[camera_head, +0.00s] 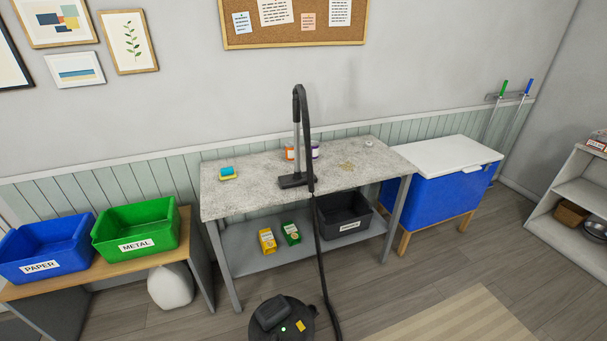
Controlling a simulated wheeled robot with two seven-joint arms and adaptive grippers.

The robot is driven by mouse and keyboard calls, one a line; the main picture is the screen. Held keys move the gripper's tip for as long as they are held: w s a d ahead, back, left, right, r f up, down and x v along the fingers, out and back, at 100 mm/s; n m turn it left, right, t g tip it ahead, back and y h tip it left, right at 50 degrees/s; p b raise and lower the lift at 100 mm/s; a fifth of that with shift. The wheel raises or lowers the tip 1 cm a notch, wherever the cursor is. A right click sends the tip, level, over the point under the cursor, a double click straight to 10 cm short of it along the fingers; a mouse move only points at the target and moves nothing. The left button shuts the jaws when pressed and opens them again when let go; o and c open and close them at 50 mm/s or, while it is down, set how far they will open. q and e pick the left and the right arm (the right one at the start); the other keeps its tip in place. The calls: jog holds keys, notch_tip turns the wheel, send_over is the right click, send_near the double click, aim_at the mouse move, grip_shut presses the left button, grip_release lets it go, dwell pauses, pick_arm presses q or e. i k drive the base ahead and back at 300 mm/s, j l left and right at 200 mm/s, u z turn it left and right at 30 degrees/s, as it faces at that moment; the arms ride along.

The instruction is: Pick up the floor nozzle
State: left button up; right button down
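The dark floor nozzle (293,181) appears to rest flat on the grey stone-look tabletop (240,200), near its front edge. A grey wand (297,140) rises upright from it to a black bent handle (299,93). A black hose (317,230) runs from the handle down past the table's front to a round black vacuum body (282,320) on the floor. The hose passes just right of the nozzle. Neither of my grippers is in view.
Behind the wand stand an orange container (290,153) and a purple one (315,150), partly hidden. A sponge (227,173) lies left, crumbs (346,166) right. A blue chest (438,190) stands right; a green METAL bin (137,227) and blue PAPER bin (45,250) stand left.

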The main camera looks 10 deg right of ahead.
aim_at(298, 178)
jog(key=l+u, duration=0.2)
jog(key=l, duration=0.9)
jog(key=l+u, duration=0.2)
jog(key=l, duration=0.95)
jog(key=i+l+u, duration=0.1)
jog(key=l, duration=0.25)
jog(key=i+l+u, duration=0.1)
jog(key=i+l, duration=0.15)
jog(key=l, duration=0.15)
jog(key=i+l+u, duration=0.1)
jog(key=l, duration=0.3)
jog(key=i+l+u, duration=0.25)
jog(key=i+l, duration=0.4)
jog(key=i+l+u, duration=0.1)
jog(key=i, duration=0.25)
